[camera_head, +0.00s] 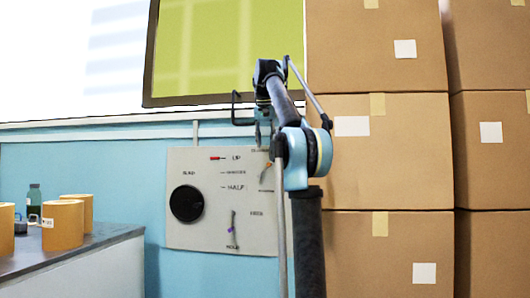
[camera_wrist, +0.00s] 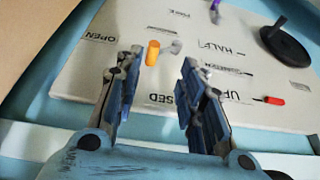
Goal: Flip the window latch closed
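The latch is a small lever with an orange handle (camera_wrist: 152,52) and a grey pivot (camera_wrist: 175,46) on a pale control panel (camera_wrist: 85,75). In the wrist view the handle points left from the pivot, with the OPEN label (camera_wrist: 97,38) to its left and the partly hidden CLOSED label (camera_wrist: 165,98) nearer my gripper. In the head view the orange handle (camera_head: 265,173) shows beside my arm. My gripper (camera_wrist: 162,60) is open and empty, its fingertips on either side of the latch in the picture. I cannot tell whether they touch it.
The panel also carries a black dial (camera_head: 187,203), a red-tipped slider (camera_head: 217,158) and a purple lever (camera_head: 233,225). Stacked cardboard boxes (camera_head: 400,150) stand close at right. A counter (camera_head: 75,252) with brown rolls (camera_head: 62,225) is at left. A window (camera_head: 225,45) is above.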

